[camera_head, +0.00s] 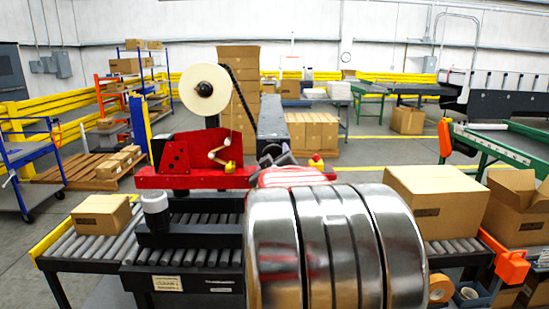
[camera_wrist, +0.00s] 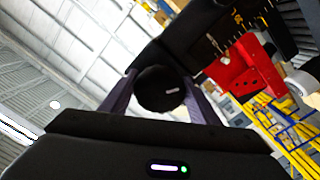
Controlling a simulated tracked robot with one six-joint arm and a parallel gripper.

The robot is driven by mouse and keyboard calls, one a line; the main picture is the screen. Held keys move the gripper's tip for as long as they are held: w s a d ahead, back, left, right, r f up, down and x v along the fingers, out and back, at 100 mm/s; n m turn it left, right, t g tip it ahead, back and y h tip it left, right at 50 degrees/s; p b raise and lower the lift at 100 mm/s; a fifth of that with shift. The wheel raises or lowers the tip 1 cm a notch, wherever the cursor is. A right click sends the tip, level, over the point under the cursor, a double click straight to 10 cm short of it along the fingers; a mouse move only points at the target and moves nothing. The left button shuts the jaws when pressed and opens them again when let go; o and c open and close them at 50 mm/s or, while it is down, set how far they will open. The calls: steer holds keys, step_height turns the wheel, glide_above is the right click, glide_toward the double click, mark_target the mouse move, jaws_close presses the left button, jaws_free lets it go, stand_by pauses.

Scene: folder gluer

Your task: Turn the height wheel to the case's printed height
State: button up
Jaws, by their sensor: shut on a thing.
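The height wheel (camera_wrist: 161,90) is a dark round knob with a short white mark, seen in the wrist view. My gripper (camera_wrist: 160,92) has a finger on each side of the wheel and is shut on it. In the head view my gripper (camera_head: 276,157) is small, at the foot of the black column (camera_head: 271,122) of the red machine (camera_head: 188,155); the wheel cannot be made out there. A closed brown case (camera_head: 438,200) sits on the rollers at the right, with a dark printed patch too small to read.
A smaller carton (camera_head: 101,214) sits on the left roller conveyor (camera_head: 80,245). A white-topped cylinder (camera_head: 155,203) stands on the machine's near side. An open carton (camera_head: 520,210) and an orange tape dispenser (camera_head: 508,262) are at the far right. My silver arm hides the middle front.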

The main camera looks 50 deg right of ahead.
steer(key=m, duration=0.4)
steer(key=shift+a+f, duration=0.1)
steer(key=shift+f, duration=0.1)
steer(key=m, duration=0.3)
steer(key=shift+w+m+y, duration=0.1)
steer(key=shift+m+y, duration=0.2)
steer(key=m, duration=0.4)
steer(key=shift+a, duration=0.1)
steer(key=shift+m, duration=1.8)
steer(key=o, duration=1.1)
steer(key=shift+r, duration=0.1)
steer(key=shift+c, duration=0.2)
steer(key=v, duration=1.3)
steer(key=shift+s+a, duration=0.2)
steer(key=shift+s, duration=0.1)
